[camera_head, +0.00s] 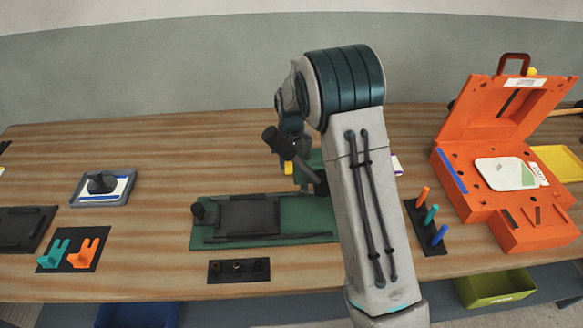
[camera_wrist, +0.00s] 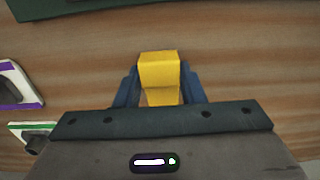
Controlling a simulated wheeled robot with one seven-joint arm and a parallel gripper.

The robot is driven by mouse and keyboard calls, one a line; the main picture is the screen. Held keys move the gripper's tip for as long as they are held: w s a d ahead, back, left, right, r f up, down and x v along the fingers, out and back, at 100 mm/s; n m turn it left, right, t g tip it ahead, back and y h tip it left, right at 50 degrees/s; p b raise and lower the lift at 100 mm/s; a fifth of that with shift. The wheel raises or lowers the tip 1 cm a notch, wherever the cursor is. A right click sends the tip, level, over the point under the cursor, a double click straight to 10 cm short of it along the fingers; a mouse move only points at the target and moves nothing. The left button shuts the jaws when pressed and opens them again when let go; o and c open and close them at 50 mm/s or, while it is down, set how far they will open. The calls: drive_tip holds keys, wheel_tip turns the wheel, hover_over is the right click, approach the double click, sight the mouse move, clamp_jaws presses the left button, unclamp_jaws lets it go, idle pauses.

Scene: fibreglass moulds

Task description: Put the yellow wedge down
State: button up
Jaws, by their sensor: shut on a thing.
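The yellow wedge (camera_wrist: 159,69) is between the two dark blue fingers of my gripper (camera_wrist: 158,78) in the wrist view. The fingers are shut on its sides. Striped wood shows around it, and I cannot tell whether it touches the tabletop. My arm hides much of that area.
The green board (camera_head: 290,215) with a black frame lies on the wooden table (camera_head: 150,150). A peg rack (camera_head: 426,228) and an open orange case (camera_head: 465,185) stand on the right. A grey tray (camera_head: 103,187) is on the left. Bare wood lies at back left.

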drive_tip(key=shift+f+p, duration=0.4)
drive_tip(key=shift+f, duration=1.35)
drive_tip(key=shift+f, duration=0.15)
drive_tip(key=o, duration=1)
